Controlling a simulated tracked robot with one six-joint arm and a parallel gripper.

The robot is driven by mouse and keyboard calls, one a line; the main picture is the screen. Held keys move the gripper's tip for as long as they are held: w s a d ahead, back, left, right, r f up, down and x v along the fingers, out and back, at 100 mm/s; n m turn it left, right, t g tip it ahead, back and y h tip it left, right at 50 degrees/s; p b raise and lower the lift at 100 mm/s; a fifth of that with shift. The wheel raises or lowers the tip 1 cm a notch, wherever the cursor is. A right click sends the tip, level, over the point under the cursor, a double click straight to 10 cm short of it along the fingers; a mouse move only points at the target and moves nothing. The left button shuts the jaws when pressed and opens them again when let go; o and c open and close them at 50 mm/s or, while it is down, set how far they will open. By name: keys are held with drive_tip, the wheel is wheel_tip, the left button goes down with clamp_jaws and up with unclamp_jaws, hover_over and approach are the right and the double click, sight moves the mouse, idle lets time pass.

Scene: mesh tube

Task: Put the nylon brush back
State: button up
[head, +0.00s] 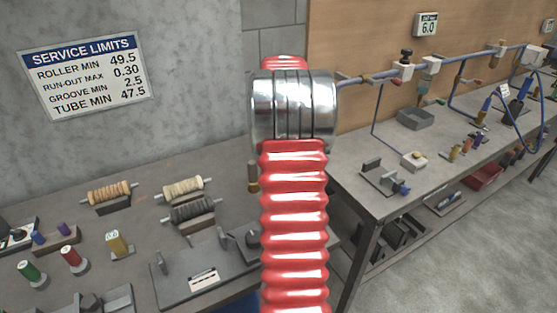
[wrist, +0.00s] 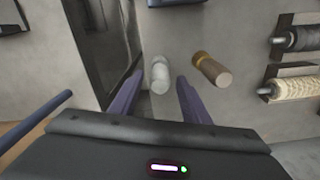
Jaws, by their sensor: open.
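Three roller brushes rest in dark cradles on the left bench: a tan one (head: 110,192), a cream one (head: 182,188) and a dark grey one (head: 192,212). No label tells which is nylon. The dark one (wrist: 300,38) and the cream one (wrist: 295,88) also show at the right of the wrist view. My gripper (wrist: 161,80) is open, its two purple fingers apart above the bench. A pale grey cylinder (wrist: 160,75) shows between the fingertips; contact cannot be told. The gripper is hidden in the head view.
A brown peg with a brass collar (wrist: 212,70) stands just right of the fingers; it also shows in the head view (head: 252,175). Colored spools (head: 71,257) stand at front left. A grey fixture plate (head: 205,280) lies near the bench front. A red ribbed arm cover blocks the middle.

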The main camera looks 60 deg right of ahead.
wheel_tip(320, 180, up, 10)
drive_tip(key=shift+f, duration=0.15)
idle(0.7)
drive_tip(key=shift+a, duration=0.1)
drive_tip(key=shift+w+a, duration=0.15)
drive_tip(key=shift+a, duration=0.1)
drive_tip(key=w+a+r+n+t+h, duration=0.1)
drive_tip(key=w+a+r+n, duration=0.15)
drive_tip(key=a, duration=1.05)
drive_tip(key=w+a+r+n+t, duration=0.1)
drive_tip(key=a+r, duration=0.3)
drive_tip(key=a, duration=0.9)
drive_tip(key=s+a+f+n+t, duration=0.1)
drive_tip(key=s+a+f, duration=0.1)
drive_tip(key=s+a, duration=0.2)
drive_tip(key=s+a+f+n+t, duration=0.1)
drive_tip(key=s+a, duration=0.3)
drive_tip(key=a, duration=0.7)
drive_tip(key=s+a+f+n+t+y, duration=0.1)
drive_tip(key=s+a+f+n, duration=0.1)
drive_tip(key=s+a+f, duration=0.2)
drive_tip(key=a, duration=0.3)
drive_tip(key=shift+s+a+n+t, duration=0.15)
drive_tip(key=shift+s+n+t, duration=0.15)
drive_tip(key=shift+s+n, duration=0.1)
